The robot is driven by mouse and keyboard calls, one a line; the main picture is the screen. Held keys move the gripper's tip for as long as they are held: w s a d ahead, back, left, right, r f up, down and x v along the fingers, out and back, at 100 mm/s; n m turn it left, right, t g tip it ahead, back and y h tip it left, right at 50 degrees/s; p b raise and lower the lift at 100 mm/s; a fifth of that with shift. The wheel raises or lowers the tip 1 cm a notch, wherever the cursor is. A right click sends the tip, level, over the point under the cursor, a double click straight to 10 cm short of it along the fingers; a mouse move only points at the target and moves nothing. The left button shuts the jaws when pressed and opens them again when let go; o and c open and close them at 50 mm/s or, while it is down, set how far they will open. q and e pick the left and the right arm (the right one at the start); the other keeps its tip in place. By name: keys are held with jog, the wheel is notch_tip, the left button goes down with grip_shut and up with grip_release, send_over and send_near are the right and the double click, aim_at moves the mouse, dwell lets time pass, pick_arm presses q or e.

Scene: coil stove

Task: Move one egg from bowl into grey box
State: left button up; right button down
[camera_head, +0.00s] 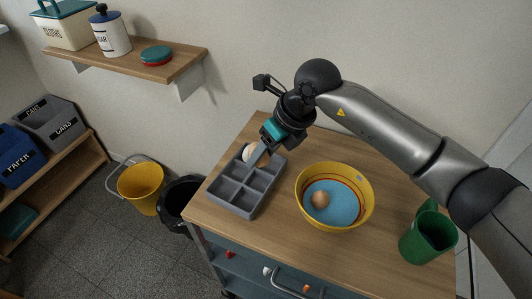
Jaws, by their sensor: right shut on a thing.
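A grey box (232,209) with several compartments lies on the wooden tabletop. A yellow bowl (364,212) with a blue inside stands to its right and holds a brown egg (320,199). My right gripper (254,154) is shut on a white egg (248,151) at the far end of the box. The fingers and the box partly hide the egg's lower side, so I cannot tell if it touches the compartment floor. My left gripper is out of view.
A green pitcher (427,239) stands right of the bowl near the table's front edge. A yellow bucket (141,188) and a black bin (178,203) stand on the floor left of the table. A wall shelf (170,70) is at the upper left.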

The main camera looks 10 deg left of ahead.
jog(key=shift+f, duration=0.15)
dwell(0.4)
jog(key=shift+f+b, duration=1.05)
jog(key=shift+f, duration=0.05)
jog(key=shift+f+b, duration=1.65)
jog(key=shift+f, duration=0.45)
dwell(0.7)
jog(key=shift+c, duration=1.1)
grip_release()
jog(key=shift+d+r, duration=0.1)
jog(key=shift+r, duration=0.05)
jog(key=p+v, duration=0.2)
jog(key=v, duration=1.3)
